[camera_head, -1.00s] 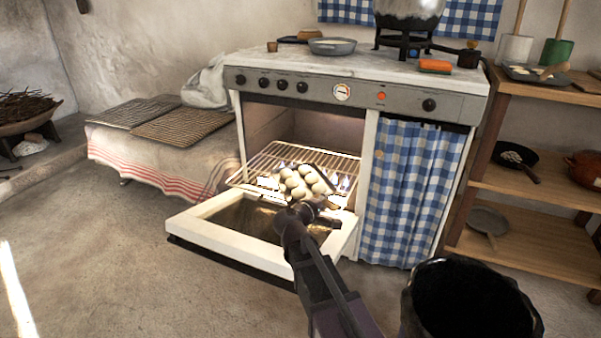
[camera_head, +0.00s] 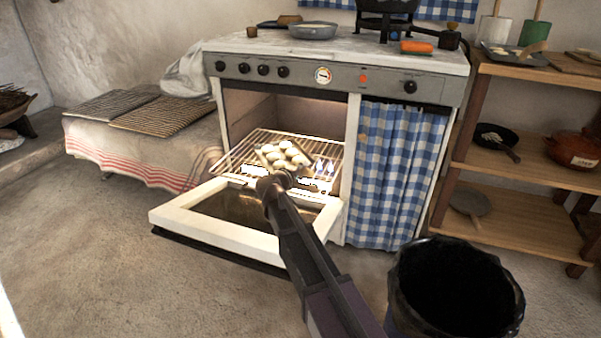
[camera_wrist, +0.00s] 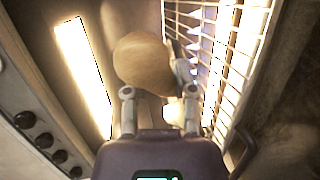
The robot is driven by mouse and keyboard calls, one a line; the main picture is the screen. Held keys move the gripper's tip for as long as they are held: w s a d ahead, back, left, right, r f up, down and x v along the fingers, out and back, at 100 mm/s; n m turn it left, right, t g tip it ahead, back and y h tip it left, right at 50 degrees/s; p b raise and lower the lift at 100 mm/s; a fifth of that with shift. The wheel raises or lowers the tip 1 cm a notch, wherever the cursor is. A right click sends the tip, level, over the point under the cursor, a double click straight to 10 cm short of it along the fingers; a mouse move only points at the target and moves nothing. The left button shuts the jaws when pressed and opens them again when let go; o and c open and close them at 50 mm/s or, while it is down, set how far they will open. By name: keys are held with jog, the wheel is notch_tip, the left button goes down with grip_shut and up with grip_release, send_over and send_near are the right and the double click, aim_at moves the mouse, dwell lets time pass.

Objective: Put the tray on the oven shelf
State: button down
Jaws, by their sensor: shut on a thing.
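A small dark tray (camera_head: 310,157) carries several pale round dough pieces (camera_head: 285,153). It is inside the oven opening, above or on the wire oven shelf (camera_head: 236,150); I cannot tell whether it touches the bars. My gripper (camera_head: 275,180) reaches over the lowered door and is shut on the tray's near side. In the wrist view, one large dough piece (camera_wrist: 143,62) lies just ahead of the fingers (camera_wrist: 160,97), and the shelf bars run down the right. Most of the tray is hidden there.
The white-framed oven door (camera_head: 215,232) hangs open below my arm. A blue checked curtain (camera_head: 395,170) is right of the opening. A black-lined bin (camera_head: 455,290) stands at the front right, and wooden shelves (camera_head: 510,175) stand behind it. Floor is clear at left.

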aim_at(309, 167)
jog(key=shift+w+a+f, duration=0.1)
jog(key=shift+w+a, duration=0.1)
jog(key=shift+w, duration=0.95)
jog(key=shift+w+a+f, duration=0.1)
jog(key=shift+w+a, duration=0.1)
jog(key=shift+w, duration=0.95)
jog(key=f+b, duration=0.2)
jog(key=w+f+b, duration=0.1)
jog(key=b, duration=0.1)
jog(key=shift+w+a+f, duration=0.15)
jog(key=shift+a+f, duration=0.05)
jog(key=shift+f, duration=0.15)
jog(key=shift+c, duration=2.2)
grip_release()
jog(key=p+v, duration=0.3)
jog(key=v, duration=0.9)
